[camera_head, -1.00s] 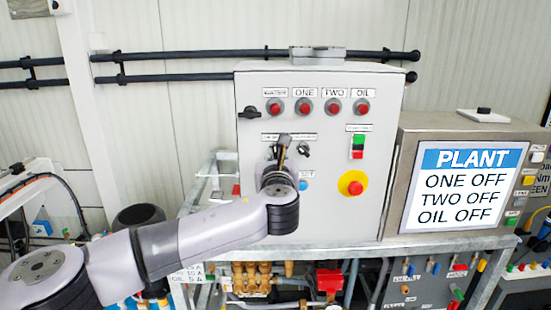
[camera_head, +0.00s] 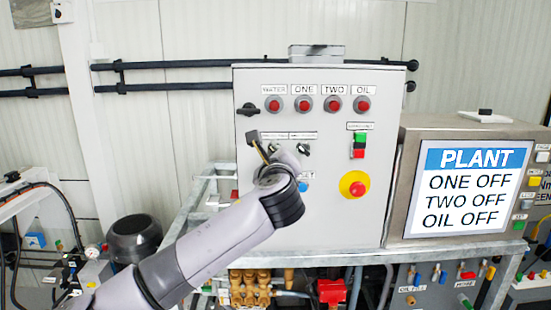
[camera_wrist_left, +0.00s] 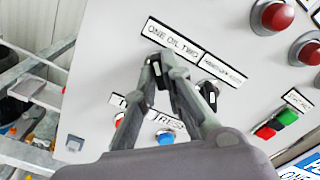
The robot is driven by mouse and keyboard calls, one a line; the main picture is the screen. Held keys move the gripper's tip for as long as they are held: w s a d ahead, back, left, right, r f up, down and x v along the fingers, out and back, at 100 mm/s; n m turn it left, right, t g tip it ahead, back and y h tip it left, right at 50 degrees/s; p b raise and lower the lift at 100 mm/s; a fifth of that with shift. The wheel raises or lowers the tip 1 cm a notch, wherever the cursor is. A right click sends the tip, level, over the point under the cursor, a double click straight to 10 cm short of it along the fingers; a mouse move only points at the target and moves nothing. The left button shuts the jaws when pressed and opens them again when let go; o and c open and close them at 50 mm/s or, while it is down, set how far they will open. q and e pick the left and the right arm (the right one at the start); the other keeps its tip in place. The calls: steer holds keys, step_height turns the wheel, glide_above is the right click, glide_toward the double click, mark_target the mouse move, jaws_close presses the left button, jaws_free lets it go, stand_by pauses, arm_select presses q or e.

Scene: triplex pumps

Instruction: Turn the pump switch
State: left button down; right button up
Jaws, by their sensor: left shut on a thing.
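The grey control panel (camera_head: 330,215) faces me. My left gripper (camera_head: 254,138) is at its left half, tilted up and to the left. In the left wrist view, the gripper (camera_wrist_left: 157,62) is closed around the dark pump switch (camera_wrist_left: 158,74), just under the "ONE OIL TWO" label (camera_wrist_left: 172,40). The fingers hide most of the switch, so its exact setting is unclear. A second rotary switch (camera_head: 303,149) is just right of the gripper; it also shows in the left wrist view (camera_wrist_left: 208,95). The screen (camera_head: 470,190) reads PLANT, ONE OFF, TWO OFF, OIL OFF. My right gripper is not in view.
Red lamps (camera_head: 304,104) line the top of the panel. A green and red button pair (camera_head: 359,146) and a yellow-ringed red stop button (camera_head: 354,184) are to the right. A blue button (camera_head: 303,186) is close to my wrist. Pipes and brass fittings (camera_head: 250,285) lie below.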

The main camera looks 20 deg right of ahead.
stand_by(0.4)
arm_select(q)
steer(key=c, duration=1.7)
jaws_free()
steer(key=v, duration=1.2)
